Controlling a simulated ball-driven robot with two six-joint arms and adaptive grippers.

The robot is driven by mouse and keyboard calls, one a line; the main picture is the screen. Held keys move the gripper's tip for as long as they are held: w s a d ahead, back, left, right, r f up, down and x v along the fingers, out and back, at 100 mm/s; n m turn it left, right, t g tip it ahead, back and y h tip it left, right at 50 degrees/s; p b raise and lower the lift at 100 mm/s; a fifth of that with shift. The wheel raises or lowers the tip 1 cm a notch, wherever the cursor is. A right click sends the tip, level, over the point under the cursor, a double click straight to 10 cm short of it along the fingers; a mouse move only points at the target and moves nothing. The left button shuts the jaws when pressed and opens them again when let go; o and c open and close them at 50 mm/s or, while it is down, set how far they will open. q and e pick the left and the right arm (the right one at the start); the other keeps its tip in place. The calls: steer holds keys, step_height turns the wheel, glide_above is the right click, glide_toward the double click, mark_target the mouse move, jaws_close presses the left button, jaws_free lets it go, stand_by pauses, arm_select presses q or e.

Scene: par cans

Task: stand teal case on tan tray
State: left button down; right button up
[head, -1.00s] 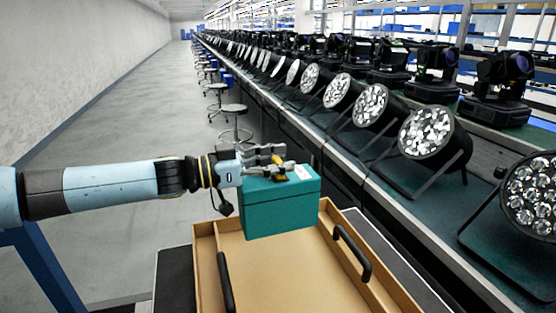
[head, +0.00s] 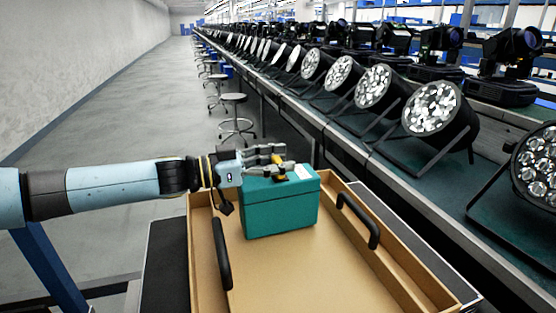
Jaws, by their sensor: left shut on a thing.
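The teal case (head: 281,210) is a box with a white label and a yellow-and-black handle on its top. It is upright at the far end of the tan tray (head: 310,272), inside the tray's walls. Its bottom edge looks at or very near the tray floor; I cannot tell for certain whether it touches. My left gripper (head: 279,167) reaches in from the left and is shut on the case's handle. The tray has a black handle on each long side. My right gripper is not in view.
The tray rests on a dark surface (head: 166,262). A long bench on the right carries rows of par cans (head: 433,108) and moving-head lights. Round stools (head: 234,98) stand along the bench. Open floor (head: 110,130) lies at the left.

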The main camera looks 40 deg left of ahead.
arm_select(q)
steer(key=shift+f+b, duration=0.35)
stand_by(0.4)
steer(key=c, duration=0.6)
jaws_free()
steer(key=shift+c, duration=0.2)
steer(key=v, duration=1.2)
steer(key=shift+f, duration=0.1)
